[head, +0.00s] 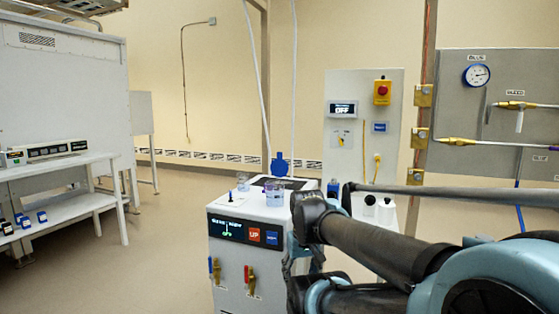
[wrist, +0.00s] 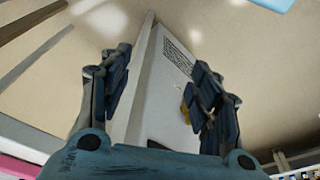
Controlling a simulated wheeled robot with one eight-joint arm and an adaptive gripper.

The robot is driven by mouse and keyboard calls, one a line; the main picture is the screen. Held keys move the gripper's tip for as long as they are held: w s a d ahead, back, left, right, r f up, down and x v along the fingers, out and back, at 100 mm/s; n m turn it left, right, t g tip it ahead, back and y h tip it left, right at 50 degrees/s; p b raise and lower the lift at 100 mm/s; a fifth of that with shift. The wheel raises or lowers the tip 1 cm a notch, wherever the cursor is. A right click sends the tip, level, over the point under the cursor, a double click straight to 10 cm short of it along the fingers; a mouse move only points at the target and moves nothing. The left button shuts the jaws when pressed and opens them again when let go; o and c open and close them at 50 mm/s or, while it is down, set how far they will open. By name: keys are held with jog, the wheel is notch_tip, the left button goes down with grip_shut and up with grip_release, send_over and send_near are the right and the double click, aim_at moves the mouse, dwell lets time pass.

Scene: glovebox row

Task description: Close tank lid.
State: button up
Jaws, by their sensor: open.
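The white tank unit (head: 255,232) stands on the floor at the centre of the head view, with a display, an orange UP button and a blue button on its front. On its top is a dark area (head: 262,181) with an upright blue piece (head: 279,165) at the back; I cannot tell whether this is the lid or its handle. My gripper (wrist: 165,82) is open and empty in the wrist view, its two blue-grey fingers apart. A white panel with printed text (wrist: 165,90) shows beyond and between the fingers. In the head view my arm covers the unit's right side.
Clear beakers (head: 273,193) stand on the unit's top, and taps with red and blue handles are on its front. A white control panel (head: 350,100) with a red button stands behind. A grey gauge board (head: 510,110) is at right, a white bench (head: 75,165) at left. Floor between is clear.

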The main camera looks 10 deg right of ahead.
jog(key=r, duration=0.1)
jog(key=w+r, duration=0.1)
jog(key=r, duration=0.1)
jog(key=shift+w+r, duration=0.2)
jog(key=shift+r, duration=0.1)
jog(key=c, duration=0.9)
jog(key=w+r+m, duration=0.1)
jog(key=w+r, duration=0.3)
jog(key=r, duration=0.2)
jog(key=w+r, duration=0.5)
jog(key=r, duration=0.1)
jog(key=w+d+r+m, duration=0.1)
jog(key=w+r, duration=0.4)
jog(key=shift+w+r+m+h, duration=0.2)
jog(key=shift+r+m+h, duration=0.1)
jog(key=shift+r+h, duration=0.1)
grip_shut()
jog(key=w+r+m, duration=0.4)
jog(key=w+r, duration=1.6)
jog(key=w, duration=0.4)
send_over(280, 165)
jog(key=w+d, duration=0.1)
jog(key=w, duration=0.2)
jog(key=s+x, duration=0.1)
jog(key=x, duration=0.8)
jog(key=shift+s+a+f+t+h, duration=0.25)
jog(key=shift+s+f+t+h, duration=0.05)
jog(key=shift+s+f+h, duration=0.1)
